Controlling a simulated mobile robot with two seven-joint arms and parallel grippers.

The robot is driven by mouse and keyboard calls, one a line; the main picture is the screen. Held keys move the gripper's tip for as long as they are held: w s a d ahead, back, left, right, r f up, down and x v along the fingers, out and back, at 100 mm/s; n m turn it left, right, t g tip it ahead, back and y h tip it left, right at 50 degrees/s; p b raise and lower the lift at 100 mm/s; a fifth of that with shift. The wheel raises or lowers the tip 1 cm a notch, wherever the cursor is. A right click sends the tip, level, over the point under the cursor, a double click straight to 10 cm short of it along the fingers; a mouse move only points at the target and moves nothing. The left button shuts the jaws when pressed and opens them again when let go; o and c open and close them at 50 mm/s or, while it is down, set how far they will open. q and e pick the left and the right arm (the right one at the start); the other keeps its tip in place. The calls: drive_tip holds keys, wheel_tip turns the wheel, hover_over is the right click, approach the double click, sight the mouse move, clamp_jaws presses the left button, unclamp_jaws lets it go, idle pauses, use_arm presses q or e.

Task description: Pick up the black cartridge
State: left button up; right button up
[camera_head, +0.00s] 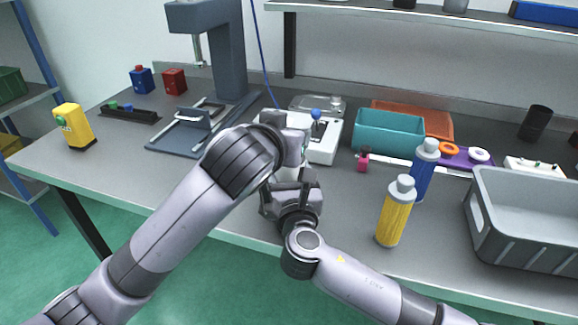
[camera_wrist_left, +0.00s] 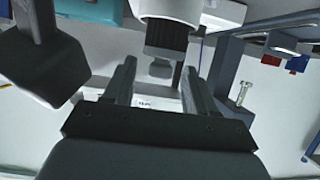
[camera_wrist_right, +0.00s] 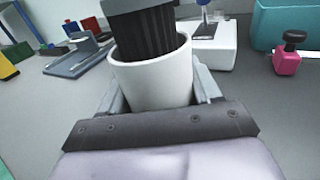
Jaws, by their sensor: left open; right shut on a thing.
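The black ribbed cartridge (camera_wrist_right: 148,36) stands in a white cup (camera_wrist_right: 150,80) in the right wrist view, its upper part above the rim. My right gripper (camera_wrist_right: 158,100) is shut on the white cup. The left wrist view shows the cartridge (camera_wrist_left: 165,38) sticking out of the cup (camera_wrist_left: 170,8). My left gripper (camera_wrist_left: 158,82) is open, its two fingers apart and pointing toward the cartridge; I cannot tell whether they touch it. In the head view my left forearm and wrist hide the cup and cartridge.
A yellow bottle (camera_head: 394,214) and a blue bottle (camera_head: 424,168) stand right of my arms. A grey crate (camera_head: 520,240) is at the right edge. A teal bin (camera_head: 388,132), a grey press (camera_head: 226,50) and a black cylinder (camera_head: 536,122) stand farther back.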

use_arm(q)
clamp_jaws()
drive_tip(key=shift+r, duration=0.1)
wheel_tip(320, 180, up, 18)
idle(0.4)
use_arm(e)
drive_tip(key=o, duration=1.2)
drive_tip(key=shift+c, duration=0.2)
drive_tip(key=shift+s, duration=0.1)
